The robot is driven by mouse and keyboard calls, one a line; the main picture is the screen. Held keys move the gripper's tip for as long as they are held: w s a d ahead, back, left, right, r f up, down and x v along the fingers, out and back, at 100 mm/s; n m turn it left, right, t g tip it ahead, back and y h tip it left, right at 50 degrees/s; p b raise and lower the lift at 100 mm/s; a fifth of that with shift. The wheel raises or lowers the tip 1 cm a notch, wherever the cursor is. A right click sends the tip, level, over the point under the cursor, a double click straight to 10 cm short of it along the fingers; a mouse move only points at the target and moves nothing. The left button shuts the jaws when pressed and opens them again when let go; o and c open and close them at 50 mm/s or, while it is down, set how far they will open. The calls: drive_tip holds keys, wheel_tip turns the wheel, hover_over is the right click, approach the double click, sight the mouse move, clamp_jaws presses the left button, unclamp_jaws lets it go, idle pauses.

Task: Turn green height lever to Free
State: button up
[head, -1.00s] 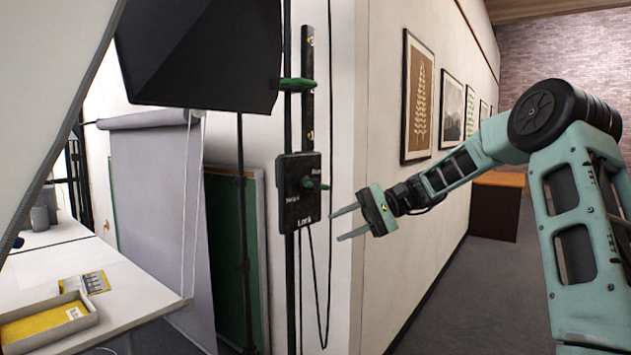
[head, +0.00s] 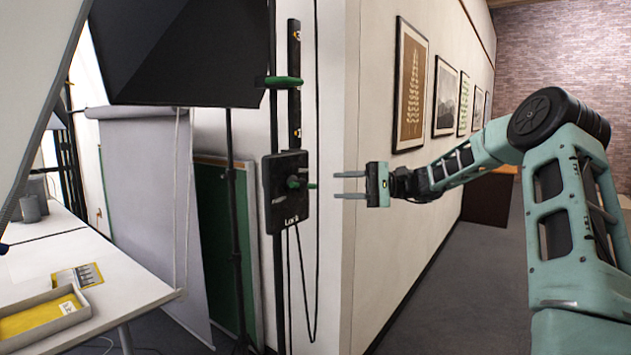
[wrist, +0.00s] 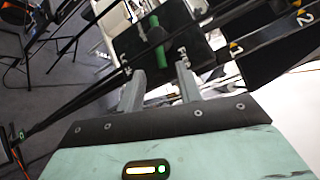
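The green height lever (head: 298,182) sits on a black plate (head: 272,196) fixed to a dark upright pole. In the head view its tip sticks out to the right of the plate. "Lock" is lettered at the plate's bottom; other lettering is hard to read there. My gripper (head: 338,185) is open and empty, level with the lever and a short gap to its right, fingers pointing at it. In the wrist view the lever (wrist: 155,33) lies beyond and between the fingertips (wrist: 159,74), not touching them. Lettering that looks like "Free" shows beside it on the plate.
Cables hang under the plate. A white wall corner (head: 345,90) stands close behind my gripper. A white table (head: 130,285) with a tray is at left.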

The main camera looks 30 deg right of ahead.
sight(312, 186)
drive_tip(key=p+x, duration=0.1)
drive_tip(key=x, duration=0.6)
drive_tip(key=shift+w+a+p, duration=0.1)
drive_tip(key=shift+a+p, duration=0.05)
drive_tip(key=shift+p, duration=0.25)
